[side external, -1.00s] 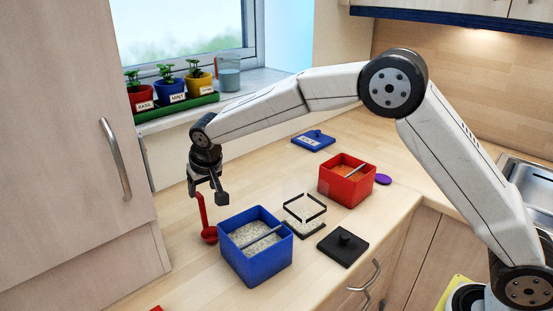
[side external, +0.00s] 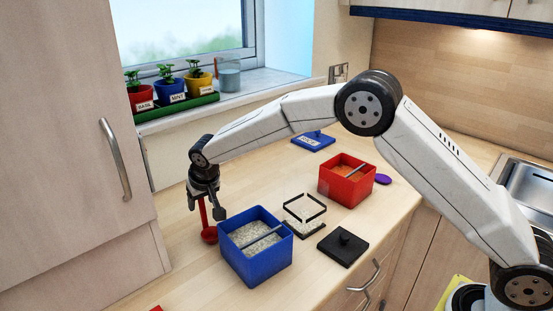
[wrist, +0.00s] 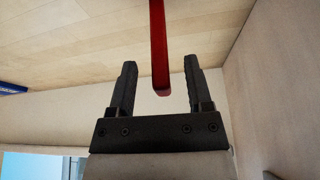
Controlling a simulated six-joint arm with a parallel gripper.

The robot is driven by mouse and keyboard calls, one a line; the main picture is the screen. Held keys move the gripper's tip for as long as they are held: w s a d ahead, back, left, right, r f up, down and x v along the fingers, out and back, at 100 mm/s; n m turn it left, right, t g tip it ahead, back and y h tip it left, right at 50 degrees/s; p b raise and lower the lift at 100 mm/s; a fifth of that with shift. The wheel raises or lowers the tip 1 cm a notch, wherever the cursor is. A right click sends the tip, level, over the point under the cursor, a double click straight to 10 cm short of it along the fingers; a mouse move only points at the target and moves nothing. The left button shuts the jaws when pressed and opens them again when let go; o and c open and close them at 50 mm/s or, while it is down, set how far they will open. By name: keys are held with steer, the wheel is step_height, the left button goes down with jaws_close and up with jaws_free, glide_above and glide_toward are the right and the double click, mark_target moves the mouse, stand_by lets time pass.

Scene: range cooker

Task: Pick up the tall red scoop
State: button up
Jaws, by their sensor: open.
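The tall red scoop (side external: 209,233) stands upright on the wooden counter, left of the blue box, with its bowl at the bottom. My gripper (side external: 206,210) is open and points down over the scoop's handle. In the wrist view, the red handle (wrist: 158,50) reaches between the two dark fingers of my gripper (wrist: 160,76). Gaps show on both sides of the handle. The upper part of the handle is hidden by my gripper in the side view.
A blue box (side external: 276,272) of pale grains stands close to the right of the scoop. A red box (side external: 340,190), a clear dark-rimmed container (side external: 304,208), a black lid (side external: 343,246) and a blue lid (side external: 313,140) lie further right. A tall cabinet (side external: 65,130) stands at left.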

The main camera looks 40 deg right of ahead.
steer(key=shift+x, duration=1.15)
jaws_close()
